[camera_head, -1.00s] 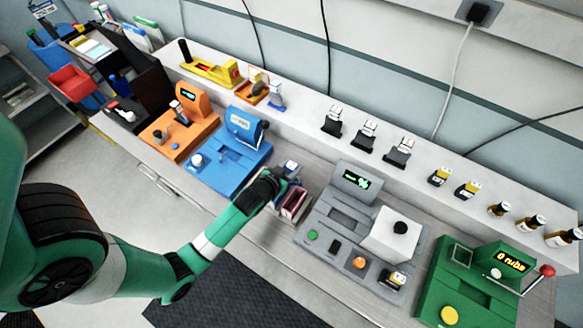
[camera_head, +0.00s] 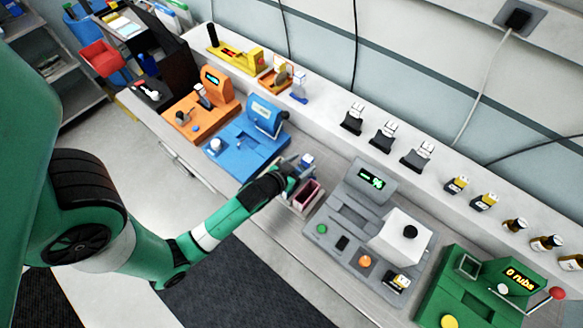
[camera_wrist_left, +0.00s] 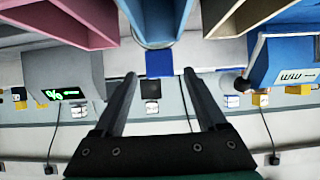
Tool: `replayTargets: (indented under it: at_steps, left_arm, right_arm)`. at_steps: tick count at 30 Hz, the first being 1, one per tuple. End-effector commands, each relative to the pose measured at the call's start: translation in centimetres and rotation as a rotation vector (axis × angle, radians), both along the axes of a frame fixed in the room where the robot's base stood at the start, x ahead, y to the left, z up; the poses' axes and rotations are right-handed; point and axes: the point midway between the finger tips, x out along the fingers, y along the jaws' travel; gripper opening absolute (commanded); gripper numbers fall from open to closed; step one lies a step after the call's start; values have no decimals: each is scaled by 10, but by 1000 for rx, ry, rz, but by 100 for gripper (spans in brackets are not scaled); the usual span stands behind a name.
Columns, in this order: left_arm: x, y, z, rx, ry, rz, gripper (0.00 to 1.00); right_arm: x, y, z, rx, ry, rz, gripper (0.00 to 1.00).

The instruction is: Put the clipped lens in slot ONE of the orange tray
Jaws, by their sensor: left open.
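My left gripper (camera_head: 297,168) reaches in from the left over a group of small open bins (camera_head: 305,196). In the left wrist view its two fingers (camera_wrist_left: 160,76) are spread, with nothing held between them. I cannot tell whether this block is the clipped lens. A small orange tray (camera_head: 268,84) stands on the back ledge with upright pieces on it; its slot labels are too small to read. My right gripper is not in view.
A blue machine (camera_head: 240,146) stands left of the bins and a grey machine (camera_head: 338,231) right of them. An orange machine (camera_head: 190,122) is farther left, a green one (camera_head: 450,290) far right.

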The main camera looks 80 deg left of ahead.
Motion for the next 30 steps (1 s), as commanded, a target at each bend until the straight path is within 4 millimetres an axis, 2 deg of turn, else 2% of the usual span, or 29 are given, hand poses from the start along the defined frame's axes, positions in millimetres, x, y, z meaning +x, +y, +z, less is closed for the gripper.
replayTargets:
  at_steps: [3, 9, 17, 24, 26, 29, 30]
  left_arm:
    - [-23, -17, 16, -1, 3, -3, 74]
    - [-50, -36, 33, -1, 2, -1, 74]
    - [-58, -41, 39, 0, 0, 1, 74]
    - [-57, -41, 39, 1, -1, 0, 74]
    - [-52, -40, 44, 5, -13, -6, 74]
    - [-20, -40, 73, 30, -87, -39, 74]
    - [0, -41, 96, 47, -138, -64, 74]
  right_arm:
    - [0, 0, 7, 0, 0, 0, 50]
    - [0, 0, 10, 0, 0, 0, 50]
    - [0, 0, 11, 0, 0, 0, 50]
    - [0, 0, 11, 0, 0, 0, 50]
    - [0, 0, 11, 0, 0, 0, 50]
    - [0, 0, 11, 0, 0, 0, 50]
    - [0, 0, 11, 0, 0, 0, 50]
